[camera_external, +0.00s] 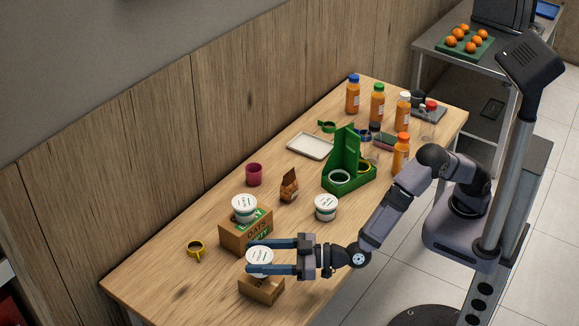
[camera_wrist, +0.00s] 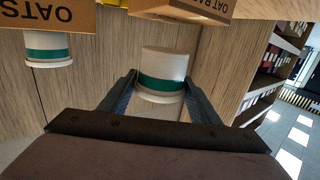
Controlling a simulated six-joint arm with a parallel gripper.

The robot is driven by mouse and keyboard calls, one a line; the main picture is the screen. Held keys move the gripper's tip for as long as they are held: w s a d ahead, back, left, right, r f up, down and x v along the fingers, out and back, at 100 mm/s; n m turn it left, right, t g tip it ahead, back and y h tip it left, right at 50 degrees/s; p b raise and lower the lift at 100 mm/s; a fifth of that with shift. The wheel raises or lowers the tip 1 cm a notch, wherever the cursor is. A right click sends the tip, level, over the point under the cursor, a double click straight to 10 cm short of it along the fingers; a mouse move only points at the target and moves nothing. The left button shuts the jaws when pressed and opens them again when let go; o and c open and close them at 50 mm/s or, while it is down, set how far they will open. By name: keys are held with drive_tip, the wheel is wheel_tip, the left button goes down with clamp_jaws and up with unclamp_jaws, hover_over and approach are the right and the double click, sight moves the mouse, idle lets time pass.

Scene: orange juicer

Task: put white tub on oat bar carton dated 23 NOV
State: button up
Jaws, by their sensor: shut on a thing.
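My gripper (camera_external: 272,256) is shut on a white tub (camera_external: 260,254) with printing on its lid. The wrist view shows this tub (camera_wrist: 163,72) upside down in the picture, with a green band, between both fingers. A brown carton (camera_external: 262,289) stands directly below the held tub at the table's front edge. Another carton marked OATS (camera_external: 236,236) bears a second white tub (camera_external: 244,209). No date is readable on either carton.
A third white tub (camera_external: 326,208) stands on the table near a green stand (camera_external: 348,165). Several juice bottles stand at the far end.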

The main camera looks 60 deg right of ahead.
drive_tip(key=shift+f, duration=1.6)
drive_tip(key=shift+f, duration=0.15)
drive_tip(key=o, duration=1.1)
drive_tip(key=shift+o, duration=0.2)
drive_tip(key=v, duration=1.2)
drive_tip(key=shift+b, duration=0.45)
